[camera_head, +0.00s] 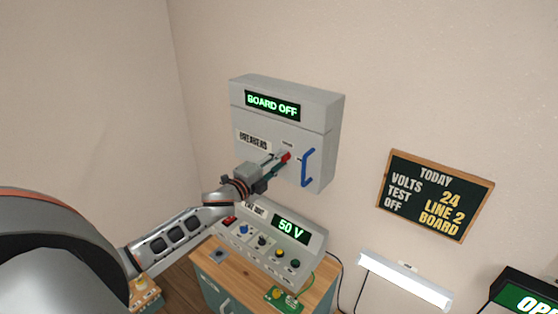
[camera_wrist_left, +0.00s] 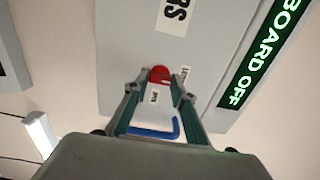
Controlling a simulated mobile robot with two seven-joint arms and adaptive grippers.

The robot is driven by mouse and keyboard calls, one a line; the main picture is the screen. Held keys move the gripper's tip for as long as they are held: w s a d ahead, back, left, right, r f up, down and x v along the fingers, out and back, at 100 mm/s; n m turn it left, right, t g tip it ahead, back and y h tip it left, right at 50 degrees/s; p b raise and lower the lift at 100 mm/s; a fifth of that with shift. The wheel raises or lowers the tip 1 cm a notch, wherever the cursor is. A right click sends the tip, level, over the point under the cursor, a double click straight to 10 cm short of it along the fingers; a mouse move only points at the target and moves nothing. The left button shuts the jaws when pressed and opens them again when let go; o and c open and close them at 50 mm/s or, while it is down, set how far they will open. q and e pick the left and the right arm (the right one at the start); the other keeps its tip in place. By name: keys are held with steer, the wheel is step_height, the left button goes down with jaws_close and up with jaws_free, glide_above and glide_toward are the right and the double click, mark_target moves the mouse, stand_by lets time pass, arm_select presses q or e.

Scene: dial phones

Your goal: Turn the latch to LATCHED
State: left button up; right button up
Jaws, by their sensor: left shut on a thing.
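The red latch (camera_head: 286,157) is on the front door of the grey breaker box (camera_head: 238,120), left of a blue handle (camera_head: 307,168). My left gripper (camera_head: 278,162) reaches the latch from the left and is shut on it. In the left wrist view the red latch (camera_wrist_left: 160,75) sits between the fingertips (camera_wrist_left: 160,82), with small labels beside it, one partly covered. The label words are too small to read surely. The blue handle (camera_wrist_left: 155,132) shows between the fingers. The right gripper is not in view.
The box display (camera_head: 272,106) reads BOARD OFF. Below, a console (camera_head: 268,243) showing 50 V stands on a wooden-topped cabinet (camera_head: 222,270). A TODAY board (camera_head: 434,194) and a lit white lamp (camera_head: 405,281) are at right. The wall around the box is clear.

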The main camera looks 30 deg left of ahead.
arm_select(q)
steer(key=o, duration=1.1)
steer(key=shift+s+f, duration=0.1)
steer(key=shift+s, duration=0.35)
steer(key=s, duration=0.7)
steer(key=s+a, duration=0.1)
steer(key=s, duration=0.3)
steer(key=s+d+f+n+g, duration=0.2)
steer(key=s+d+f+n, duration=0.3)
steer(key=f, duration=0.5)
steer(key=s+d+f+n+g, duration=0.3)
steer(key=s+d+f+n, duration=0.2)
steer(key=s+d+f, duration=0.4)
steer(key=s+d+f+n+g, duration=0.2)
steer(key=s+d+f+n, duration=0.2)
steer(key=s+d+f, duration=0.4)
step_height(320, 180, down, 4)
steer(key=shift+f+n+h, duration=0.1)
steer(key=shift+n+h, duration=0.3)
